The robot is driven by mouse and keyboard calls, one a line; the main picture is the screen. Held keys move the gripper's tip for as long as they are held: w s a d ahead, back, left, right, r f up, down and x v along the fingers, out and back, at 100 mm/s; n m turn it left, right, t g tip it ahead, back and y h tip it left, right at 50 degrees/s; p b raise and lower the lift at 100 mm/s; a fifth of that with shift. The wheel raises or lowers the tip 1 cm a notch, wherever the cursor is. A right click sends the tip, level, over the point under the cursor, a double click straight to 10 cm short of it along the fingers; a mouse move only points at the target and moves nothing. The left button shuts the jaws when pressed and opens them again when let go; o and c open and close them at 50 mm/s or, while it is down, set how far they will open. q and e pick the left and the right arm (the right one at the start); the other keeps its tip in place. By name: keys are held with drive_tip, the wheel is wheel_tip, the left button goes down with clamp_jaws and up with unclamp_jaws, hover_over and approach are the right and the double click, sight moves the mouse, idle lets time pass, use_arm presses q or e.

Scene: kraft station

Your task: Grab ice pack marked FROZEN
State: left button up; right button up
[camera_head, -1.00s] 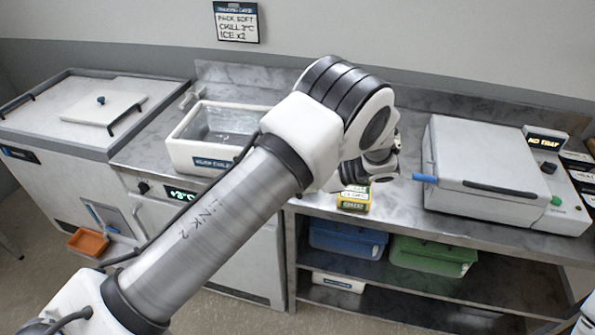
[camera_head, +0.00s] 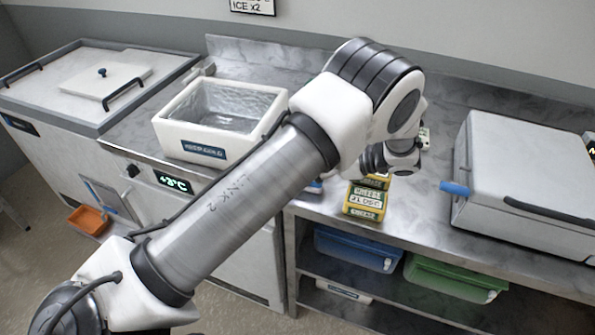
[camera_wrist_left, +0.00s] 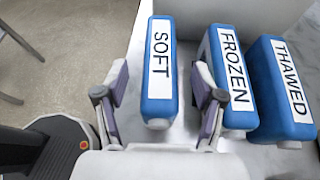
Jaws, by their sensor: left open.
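The blue ice pack marked FROZEN (camera_wrist_left: 231,80) stands right of centre in the left wrist view, its white label facing the camera. A similar blue pack marked SOFT (camera_wrist_left: 160,75) is on its left, and one marked THAWED (camera_wrist_left: 283,90) is close on its right. My left gripper (camera_wrist_left: 160,95) is open and empty. In the picture its fingers lie either side of the SOFT pack, with the right finger overlapping the FROZEN pack's left edge; contact cannot be told. In the head view my left arm hides the gripper and most of the packs.
A yellow-green box (camera_head: 364,200) sits near the front edge by my wrist. A grey lidded machine (camera_head: 535,175) stands right. Blue (camera_head: 355,250) and green (camera_head: 455,279) bins are on the shelf below.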

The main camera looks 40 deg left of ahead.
use_arm(q)
drive_tip(key=x, duration=0.1)
drive_tip(key=p+x, duration=0.1)
drive_tip(key=x, duration=0.2)
drive_tip(key=shift+s+a+r, duration=0.1)
drive_tip(key=shift+a+r, duration=0.05)
drive_tip(key=shift+r, duration=0.2)
drive_tip(key=shift+a+f, duration=0.1)
drive_tip(key=shift+f, duration=0.05)
clamp_jaws()
